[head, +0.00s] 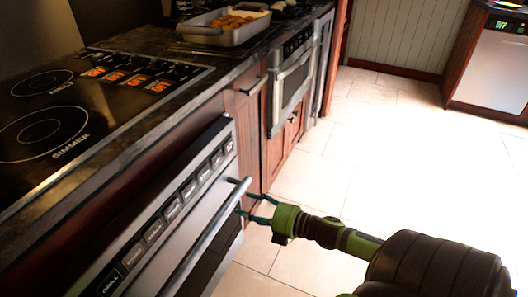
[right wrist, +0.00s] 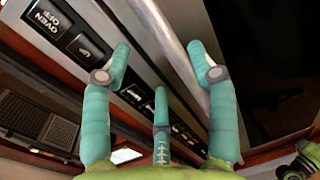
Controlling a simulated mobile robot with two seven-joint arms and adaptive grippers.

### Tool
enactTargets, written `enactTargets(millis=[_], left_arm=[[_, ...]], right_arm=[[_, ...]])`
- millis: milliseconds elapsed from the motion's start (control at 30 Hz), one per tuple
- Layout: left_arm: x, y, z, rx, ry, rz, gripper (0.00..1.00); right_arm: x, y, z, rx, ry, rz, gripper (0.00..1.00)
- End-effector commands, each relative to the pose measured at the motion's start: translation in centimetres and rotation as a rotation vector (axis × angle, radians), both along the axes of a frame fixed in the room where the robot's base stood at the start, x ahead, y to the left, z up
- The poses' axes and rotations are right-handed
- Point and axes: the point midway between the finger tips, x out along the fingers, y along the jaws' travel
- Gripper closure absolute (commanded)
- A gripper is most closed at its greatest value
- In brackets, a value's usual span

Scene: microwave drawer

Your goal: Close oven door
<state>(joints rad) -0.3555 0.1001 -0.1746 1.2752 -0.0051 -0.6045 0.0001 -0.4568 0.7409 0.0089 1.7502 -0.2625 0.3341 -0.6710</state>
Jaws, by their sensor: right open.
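The oven (head: 150,235) stands at the lower left of the head view, below the cooktop. Its front has a row of labelled buttons and a metal bar handle (head: 208,232). The oven door (head: 222,258) looks upright; whether a gap remains at its top edge I cannot tell. My right gripper (head: 248,206) is open at the far end of the handle, with teal fingers pointing at the oven front. In the right wrist view the handle (right wrist: 165,45) runs between the spread fingers; contact is unclear. My left gripper is not in view.
A black cooktop (head: 50,115) is set in the counter. A baking dish (head: 222,27) with food stands farther along it. A second built-in appliance (head: 292,85) is past the oven. The tiled floor (head: 350,140) on the right is clear, with another appliance (head: 490,70) at the far right.

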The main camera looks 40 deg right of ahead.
Motion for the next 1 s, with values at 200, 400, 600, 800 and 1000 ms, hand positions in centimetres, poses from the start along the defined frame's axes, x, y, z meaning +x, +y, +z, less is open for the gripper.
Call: enactTargets(millis=[200,400,600,800,1000], left_arm=[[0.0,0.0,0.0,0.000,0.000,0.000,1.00],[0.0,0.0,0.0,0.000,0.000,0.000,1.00],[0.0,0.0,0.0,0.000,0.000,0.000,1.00],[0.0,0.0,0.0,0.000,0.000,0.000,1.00],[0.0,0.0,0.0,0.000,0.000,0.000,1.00]], right_arm=[[-3.1,-1.2,0.3,0.001,0.003,0.000,0.41],[-4.1,-1.7,0.6,0.000,-0.001,0.001,0.41],[-4.2,-1.7,0.6,0.001,-0.002,0.001,0.41],[-4.2,-1.7,0.6,0.001,-0.002,0.001,0.41],[-4.2,-1.8,0.4,0.006,0.003,-0.006,0.41]])
